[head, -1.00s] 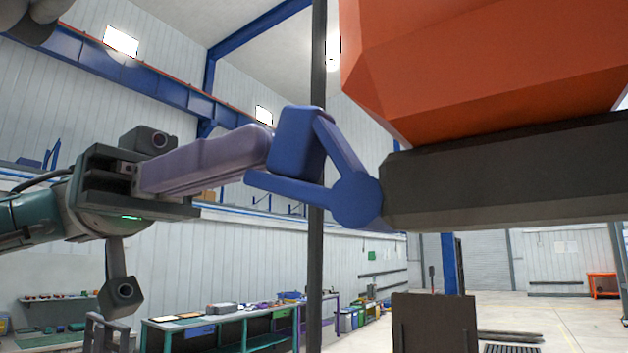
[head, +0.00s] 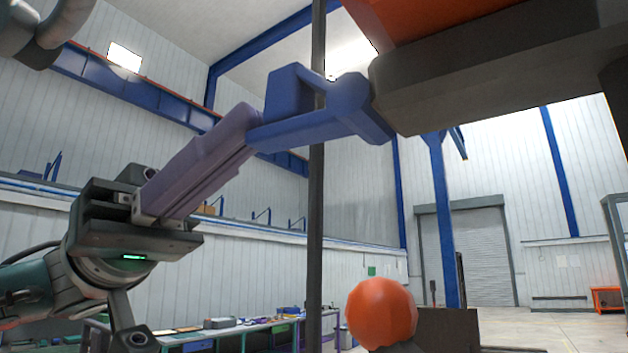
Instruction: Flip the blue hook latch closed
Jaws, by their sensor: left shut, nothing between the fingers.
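The blue hook latch (head: 318,117) is in the upper middle of the head view, joined at its right end to a dark grey bar (head: 490,72). An upright block rises from its left part, and its rounded joint is beside the bar's end. My left gripper (head: 250,122) comes in from the lower left with long purple fingers pressed together, angled up to the right. The fingertips meet the latch's left end and appear to touch it, with nothing held between them. My right gripper is not in view.
An orange body (head: 430,14) sits above the grey bar. An orange rounded object (head: 382,312) stands low in the middle. A thin dark pole (head: 316,230) rises behind the latch. Workbenches (head: 240,330) are far behind. Open space lies below the latch.

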